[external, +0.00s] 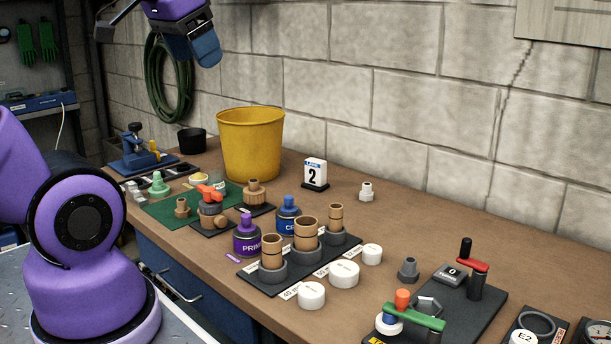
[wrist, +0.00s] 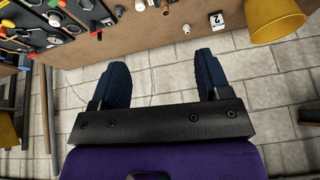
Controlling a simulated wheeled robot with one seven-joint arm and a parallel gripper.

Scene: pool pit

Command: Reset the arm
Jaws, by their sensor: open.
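My gripper (external: 204,47) is raised high at the upper left of the external view, in front of the block wall and above the bench. Its dark blue fingers hang below the purple wrist. In the wrist view my gripper (wrist: 163,84) shows two blue fingers spread wide, with nothing between them but the block wall behind. My arm's purple base part stands at the left of the external view. The links between it and the wrist are mostly out of frame.
The wooden bench (external: 420,230) carries a yellow bucket (external: 250,145), a number 2 sign (external: 315,173), a black board with pipe fittings (external: 262,280), white caps, a purple can (external: 247,236) and a red-handled clamp (external: 472,265). A green hose (external: 168,85) hangs on the wall. Space around my gripper is clear.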

